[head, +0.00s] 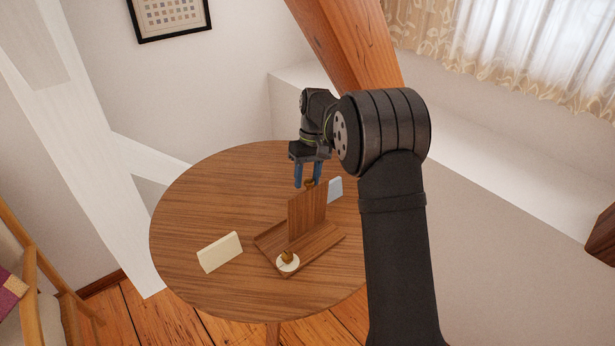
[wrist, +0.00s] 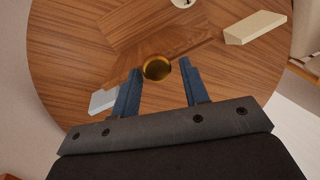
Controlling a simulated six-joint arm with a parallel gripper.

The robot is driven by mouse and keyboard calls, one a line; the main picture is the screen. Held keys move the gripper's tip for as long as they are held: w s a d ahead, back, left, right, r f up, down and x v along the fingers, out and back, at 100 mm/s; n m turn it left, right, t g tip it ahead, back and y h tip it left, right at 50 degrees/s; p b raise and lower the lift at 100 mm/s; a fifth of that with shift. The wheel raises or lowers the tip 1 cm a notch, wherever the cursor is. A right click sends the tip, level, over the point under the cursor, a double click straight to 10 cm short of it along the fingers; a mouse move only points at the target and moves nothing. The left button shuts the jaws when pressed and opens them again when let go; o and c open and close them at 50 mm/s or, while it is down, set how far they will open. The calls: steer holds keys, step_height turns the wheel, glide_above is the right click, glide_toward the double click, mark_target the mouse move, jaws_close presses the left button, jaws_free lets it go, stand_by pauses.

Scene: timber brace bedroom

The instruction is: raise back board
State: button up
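The back board (head: 307,213) is a brown wooden panel standing steeply up from a flat wooden base (head: 325,240) on the round table. A brass knob (head: 310,184) sits at its top edge. My gripper (head: 308,184) is above the board with its blue fingers pointing down near this knob. In the wrist view the round knob (wrist: 157,67) shows between the fingertips of my gripper (wrist: 160,68), with a small gap on each side. The gripper is open and holds nothing. Whether the fingertips are level with the knob is hard to tell.
A cream block (head: 220,251) lies to the left, and a pale grey block (head: 335,189) is behind the board. The round table (head: 190,215) is clear at left. A timber brace (head: 345,45) slants behind my arm.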

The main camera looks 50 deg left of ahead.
steer(key=shift+w, duration=0.15)
steer(key=v, duration=1.7)
steer(key=shift+r, duration=0.2)
steer(key=shift+s+f, duration=0.1)
steer(key=shift+s, duration=0.1)
steer(key=x, duration=1.7)
steer(key=shift+w+f, duration=0.1)
